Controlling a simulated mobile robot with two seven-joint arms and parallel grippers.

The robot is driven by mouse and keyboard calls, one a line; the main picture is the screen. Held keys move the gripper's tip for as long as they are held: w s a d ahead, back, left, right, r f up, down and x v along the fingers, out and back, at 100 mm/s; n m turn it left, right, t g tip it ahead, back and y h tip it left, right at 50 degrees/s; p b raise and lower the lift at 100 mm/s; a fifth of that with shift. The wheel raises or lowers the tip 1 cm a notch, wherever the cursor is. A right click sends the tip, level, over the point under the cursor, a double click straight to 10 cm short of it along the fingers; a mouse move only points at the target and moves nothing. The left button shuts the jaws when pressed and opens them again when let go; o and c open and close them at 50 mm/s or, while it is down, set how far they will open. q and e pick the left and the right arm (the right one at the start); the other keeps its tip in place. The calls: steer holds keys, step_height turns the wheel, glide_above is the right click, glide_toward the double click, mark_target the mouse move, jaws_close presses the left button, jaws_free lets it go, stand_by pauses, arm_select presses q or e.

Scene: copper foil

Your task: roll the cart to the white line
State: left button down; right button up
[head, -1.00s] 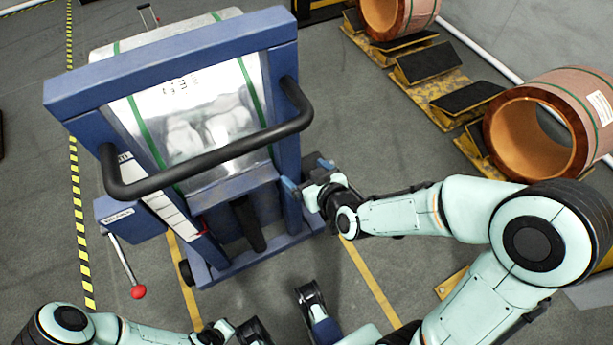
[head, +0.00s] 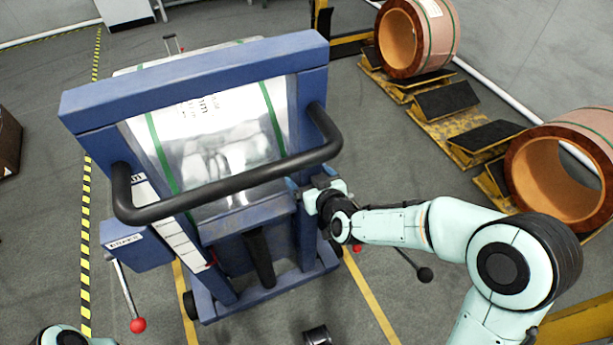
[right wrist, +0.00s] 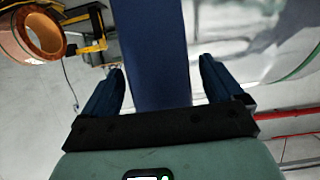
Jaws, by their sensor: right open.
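The cart (head: 195,76) is a blue frame with a black curved push handle (head: 235,182), and carries a foil-wrapped roll (head: 215,135) with green straps. It stands upright in front of me. My right gripper (head: 308,192) is at the cart's right upright, below the handle's right end. In the right wrist view its open fingers (right wrist: 160,78) lie either side of a blue post (right wrist: 152,50), with gaps visible. My left gripper is out of view. A white strip (head: 490,68) runs along the floor at upper right; I cannot tell whether it is the white line.
A red-knobbed lever (head: 138,325) is at the cart's left, by a brake label. A black-knobbed lever (head: 425,274) is at right. Copper coils (head: 560,175) and yellow racks (head: 430,122) line the right side. Yellow-black tape (head: 86,240) runs along the left.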

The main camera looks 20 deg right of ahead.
steer(key=shift+x, duration=1)
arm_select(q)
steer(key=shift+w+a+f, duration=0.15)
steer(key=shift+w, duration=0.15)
arm_select(e)
jaws_close()
